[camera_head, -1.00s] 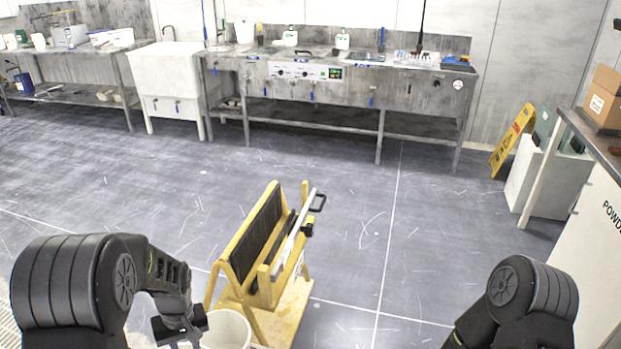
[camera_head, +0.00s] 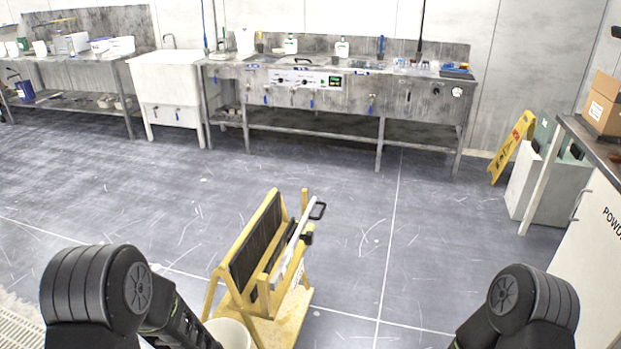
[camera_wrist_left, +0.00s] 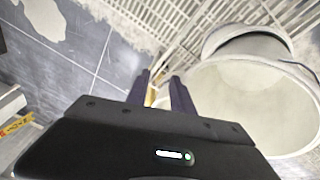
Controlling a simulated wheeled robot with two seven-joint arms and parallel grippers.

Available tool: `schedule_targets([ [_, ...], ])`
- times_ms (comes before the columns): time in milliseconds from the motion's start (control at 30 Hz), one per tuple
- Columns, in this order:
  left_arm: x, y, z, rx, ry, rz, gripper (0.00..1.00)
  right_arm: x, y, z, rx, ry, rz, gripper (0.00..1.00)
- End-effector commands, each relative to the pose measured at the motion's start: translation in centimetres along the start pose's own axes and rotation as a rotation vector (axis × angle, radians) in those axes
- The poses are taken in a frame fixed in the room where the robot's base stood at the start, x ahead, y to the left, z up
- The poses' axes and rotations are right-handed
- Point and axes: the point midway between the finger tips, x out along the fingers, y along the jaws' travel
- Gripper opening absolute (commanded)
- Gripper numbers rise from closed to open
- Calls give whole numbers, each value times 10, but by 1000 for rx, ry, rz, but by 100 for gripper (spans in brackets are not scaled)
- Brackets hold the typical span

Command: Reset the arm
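My left arm (camera_head: 110,295) comes in at the lower left of the head view, and its gripper is hidden below the frame edge. In the left wrist view my left gripper (camera_wrist_left: 159,77) shows two dark fingers a little apart, with nothing held between them. It is above the floor, beside a white bucket (camera_wrist_left: 225,92). My right arm (camera_head: 520,305) is folded at the lower right of the head view, and its gripper is out of sight.
A yellow stand (camera_head: 242,296) with dark panels is in front of me, with the white bucket (camera_head: 229,334) at its left foot. A grey workbench (camera_head: 330,98) and white sink (camera_head: 168,82) line the far wall. A white cabinet (camera_head: 590,265) is right. The middle floor is clear.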

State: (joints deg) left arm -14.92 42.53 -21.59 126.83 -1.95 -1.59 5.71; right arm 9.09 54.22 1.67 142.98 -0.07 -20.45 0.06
Motion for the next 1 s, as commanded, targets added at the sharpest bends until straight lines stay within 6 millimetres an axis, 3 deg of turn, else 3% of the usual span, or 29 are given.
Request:
schedule_targets([
  [33,14,14,37,18,-24,41,28,0,0,0,0,0,0,100],
  [100,24,36,82,30,-46,103,28,0,0,0,0,0,0,100],
  [200,25,63,138,13,-97,180,28,0,0,0,0,0,0,100],
  [333,20,82,187,-44,-192,244,28,0,0,0,0,0,0,100],
  [433,23,81,195,-83,-213,253,28,0,0,0,0,0,0,100],
  [967,24,77,194,-94,-213,247,28,0,0,0,0,0,0,100],
  [1000,24,77,194,-94,-213,247,28,0,0,0,0,0,0,97],
])
